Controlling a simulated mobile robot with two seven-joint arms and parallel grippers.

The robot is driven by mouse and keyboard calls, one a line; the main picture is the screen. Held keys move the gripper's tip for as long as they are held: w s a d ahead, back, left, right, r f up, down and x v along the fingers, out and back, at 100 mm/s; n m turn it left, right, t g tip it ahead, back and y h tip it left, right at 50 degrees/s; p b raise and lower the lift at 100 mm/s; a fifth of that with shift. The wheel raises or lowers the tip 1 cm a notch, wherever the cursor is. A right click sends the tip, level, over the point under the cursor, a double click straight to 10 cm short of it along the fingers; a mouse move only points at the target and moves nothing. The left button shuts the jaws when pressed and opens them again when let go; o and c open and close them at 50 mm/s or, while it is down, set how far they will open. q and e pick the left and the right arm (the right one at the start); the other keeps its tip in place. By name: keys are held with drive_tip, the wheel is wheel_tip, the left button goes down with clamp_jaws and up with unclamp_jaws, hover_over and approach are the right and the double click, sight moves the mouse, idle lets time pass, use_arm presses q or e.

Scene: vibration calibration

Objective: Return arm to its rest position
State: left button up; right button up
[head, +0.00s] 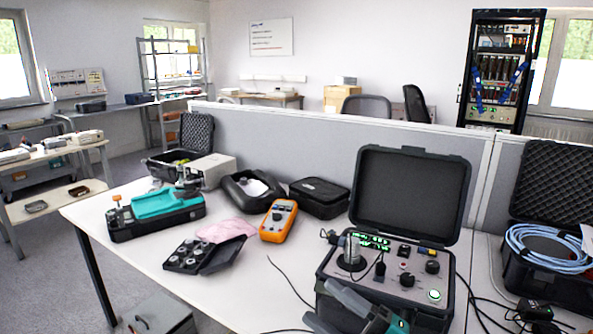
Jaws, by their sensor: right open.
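My right gripper (320,302) shows at the bottom of the head view, its grey fingers apart and nothing seen between them. Its teal part (398,325) is cut by the lower edge. It overlaps the front of the open black calibrator case (410,195) in the picture; whether it touches the case I cannot tell. The case panel holds a metal cylinder on a round base (351,254), knobs, a green display (370,241) and a lit green button (435,295). My left gripper is not in view.
The white table (235,285) also bears an orange meter (278,220), a small box of round parts (205,254), a teal-and-black device (160,212) and black cases (320,197). Cables lie near the calibrator. A grey partition (290,140) stands behind. The front-left tabletop is mostly clear.

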drive_tip(key=s+d+f+m+h, duration=0.4)
drive_tip(key=f+m+h, duration=0.1)
drive_tip(key=f+m, duration=0.2)
drive_tip(key=s+d+f+m+g+h, duration=0.1)
drive_tip(key=s+d+f+m+h, duration=0.3)
drive_tip(key=f+m, duration=0.3)
drive_tip(key=s+d+f+m+h, duration=0.4)
drive_tip(key=s+f+m+h, duration=0.2)
drive_tip(key=f, duration=0.5)
drive_tip(key=shift+s+d+f+m+g+h+p, duration=0.25)
drive_tip(key=shift+m+g+h+p, duration=0.1)
drive_tip(key=shift+m+h, duration=0.3)
drive_tip(key=shift+c, duration=0.4)
